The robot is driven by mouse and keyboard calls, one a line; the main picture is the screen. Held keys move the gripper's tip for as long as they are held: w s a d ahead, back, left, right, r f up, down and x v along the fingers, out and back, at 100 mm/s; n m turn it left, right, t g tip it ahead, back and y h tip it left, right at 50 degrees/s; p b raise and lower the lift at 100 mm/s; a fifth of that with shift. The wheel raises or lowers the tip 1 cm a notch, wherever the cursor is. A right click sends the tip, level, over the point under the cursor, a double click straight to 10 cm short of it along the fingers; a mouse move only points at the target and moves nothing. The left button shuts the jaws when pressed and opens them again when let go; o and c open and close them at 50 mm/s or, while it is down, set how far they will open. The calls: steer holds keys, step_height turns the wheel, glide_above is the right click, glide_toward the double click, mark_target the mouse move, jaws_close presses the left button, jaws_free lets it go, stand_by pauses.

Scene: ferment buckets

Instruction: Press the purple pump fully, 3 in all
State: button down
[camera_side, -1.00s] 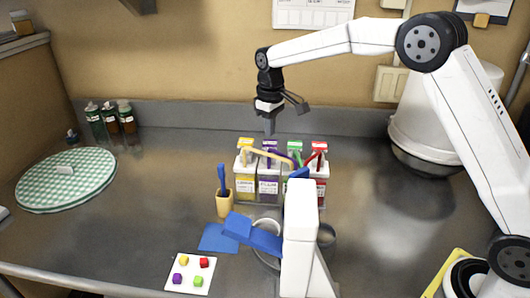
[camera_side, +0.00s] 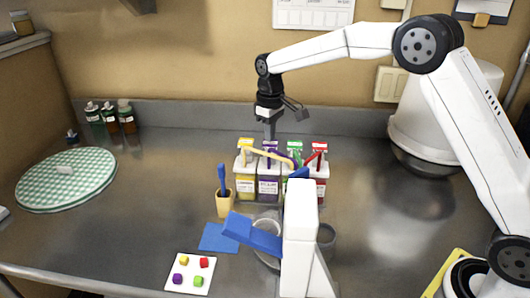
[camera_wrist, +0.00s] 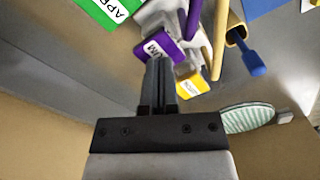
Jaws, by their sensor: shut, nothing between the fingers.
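The purple pump (camera_side: 270,146) stands in the row of pump buckets, between the yellow pump (camera_side: 246,144) and the green pump (camera_side: 295,147). Its purple top also shows in the wrist view (camera_wrist: 146,44), just past my fingertips. My gripper (camera_side: 269,137) is shut and empty, pointing straight down over the purple pump. The fingertips (camera_wrist: 158,62) overlap the edge of the purple top in the wrist view. I cannot tell whether they touch it. The red pump (camera_side: 319,148) is at the right end of the row.
A white stand with a blue lever (camera_side: 300,235) is in front of the row. A yellow cup with a blue tool (camera_side: 224,203) is to the left. A white card with coloured cubes (camera_side: 188,283) lies in front. A green checked round mat (camera_side: 66,180) is far left.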

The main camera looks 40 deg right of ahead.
steer(key=shift+f, duration=1.45)
steer(key=shift+r, duration=2.2)
steer(key=shift+r, duration=0.15)
steer(key=shift+r, duration=2.85)
steer(key=shift+s, duration=0.15)
steer(key=s+f+m+t, duration=0.1)
steer(key=s+f, duration=0.3)
steer(key=s, duration=0.4)
steer(key=s+d+f+m, duration=0.1)
steer(key=s+f, duration=0.4)
steer(key=s, duration=0.4)
steer(key=s+f+m+t, duration=0.1)
steer(key=s+f, duration=0.4)
steer(key=s, duration=0.4)
steer(key=shift+s+d+t, duration=0.15)
steer(key=shift+s+t, duration=0.1)
steer(key=shift+t, duration=0.05)
